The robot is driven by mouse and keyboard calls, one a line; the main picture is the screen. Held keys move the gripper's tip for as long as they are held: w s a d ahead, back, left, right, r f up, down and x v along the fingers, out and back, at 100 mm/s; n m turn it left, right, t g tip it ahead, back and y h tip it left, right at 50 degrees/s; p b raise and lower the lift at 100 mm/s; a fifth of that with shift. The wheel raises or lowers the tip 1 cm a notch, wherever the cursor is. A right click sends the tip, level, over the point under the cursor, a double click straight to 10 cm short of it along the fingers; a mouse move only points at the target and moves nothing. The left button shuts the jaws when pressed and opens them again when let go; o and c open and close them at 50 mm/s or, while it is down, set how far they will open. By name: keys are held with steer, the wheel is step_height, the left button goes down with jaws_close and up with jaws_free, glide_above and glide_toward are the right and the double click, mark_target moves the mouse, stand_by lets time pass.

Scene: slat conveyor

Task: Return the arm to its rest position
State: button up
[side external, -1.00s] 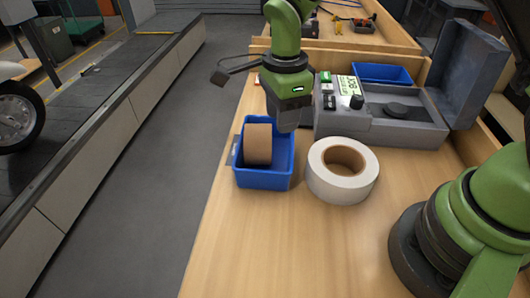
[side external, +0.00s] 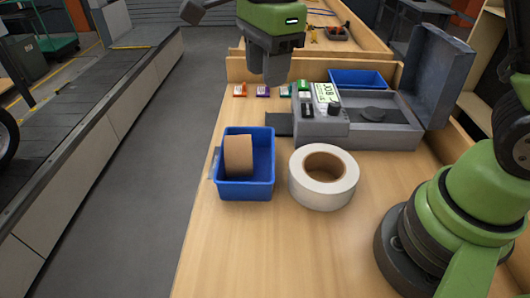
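My gripper (side external: 274,65) is dark grey and hangs in the air at the top of the view, above the far part of the workbench. Nothing shows between its fingers, but their gap is not clear from this angle. My green arm runs out of the picture at the top. A blue bin (side external: 247,189) stands on the bench, in front of and below my gripper.
A large white tape roll (side external: 323,192) lies flat right of the bin. A grey open case (side external: 375,135) with a blue tray (side external: 357,78) stands behind it. Several small coloured items (side external: 262,91) line the bench's back. The conveyor (side external: 90,95) runs at left. The front bench is clear.

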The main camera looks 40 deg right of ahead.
steer(key=s+d+r+n+t+y, duration=0.1)
steer(key=s+d+r+n+t, duration=0.1)
steer(key=s+n, duration=0.6)
steer(key=s+d+r+n+t, duration=0.2)
steer(key=s+r+n+t, duration=0.2)
steer(key=s+r+n, duration=0.2)
steer(key=s+n, duration=0.2)
steer(key=s, duration=0.1)
steer(key=shift+s+d+t+y, duration=0.15)
steer(key=shift+d+t+y, duration=0.15)
steer(key=shift+d+y, duration=0.1)
